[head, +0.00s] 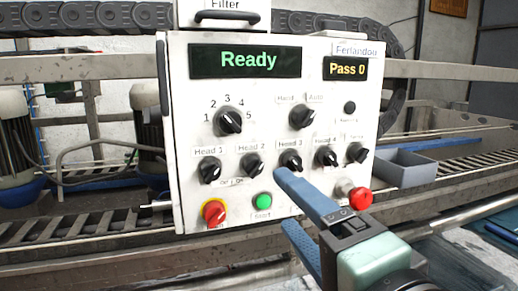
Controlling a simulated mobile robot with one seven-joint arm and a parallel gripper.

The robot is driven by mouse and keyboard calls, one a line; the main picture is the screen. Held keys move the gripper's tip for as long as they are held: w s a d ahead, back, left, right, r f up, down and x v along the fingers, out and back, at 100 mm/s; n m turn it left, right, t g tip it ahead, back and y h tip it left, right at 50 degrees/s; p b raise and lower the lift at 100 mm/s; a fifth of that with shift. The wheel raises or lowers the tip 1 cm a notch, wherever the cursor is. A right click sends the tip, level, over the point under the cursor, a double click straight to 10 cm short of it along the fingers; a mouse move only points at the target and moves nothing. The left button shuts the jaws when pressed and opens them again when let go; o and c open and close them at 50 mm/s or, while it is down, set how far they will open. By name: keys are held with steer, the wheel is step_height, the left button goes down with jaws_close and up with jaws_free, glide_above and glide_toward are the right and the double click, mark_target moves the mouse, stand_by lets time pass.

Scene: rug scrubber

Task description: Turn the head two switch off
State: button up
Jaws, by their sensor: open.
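The head two switch (252,165) is a black rotary knob under a "Head 2" label on the white control panel (180,120). It sits between the head one switch (209,169) and the head three switch (291,161). Its pointer seems to tilt down and right, but the exact setting is too small to read. My gripper (285,201) reaches in from the lower right with its two blue fingers apart and nothing between them. The upper fingertip appears just below the head three switch, to the right of head two. I cannot tell whether it touches the panel.
The panel also has a green button (264,201), a red and yellow emergency stop (214,212), a red knob (360,198) and other black knobs. A green "Ready" display (248,61) is lit. A grey bin (404,167) and a conveyor rail stand behind.

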mark_target(257, 171)
steer(key=p, duration=0.3)
steer(key=shift+w+a+r, duration=0.15)
steer(key=shift+w+r, duration=0.1)
steer(key=shift+w, duration=0.05)
steer(key=shift+p, duration=0.65)
steer(key=p+x, duration=0.1)
steer(key=x, duration=0.2)
steer(key=p+x, duration=0.1)
steer(key=x, duration=0.6)
steer(key=shift+w+f+p, duration=0.25)
steer(key=shift+f+p, duration=0.05)
steer(key=shift+p, duration=0.1)
jaws_close()
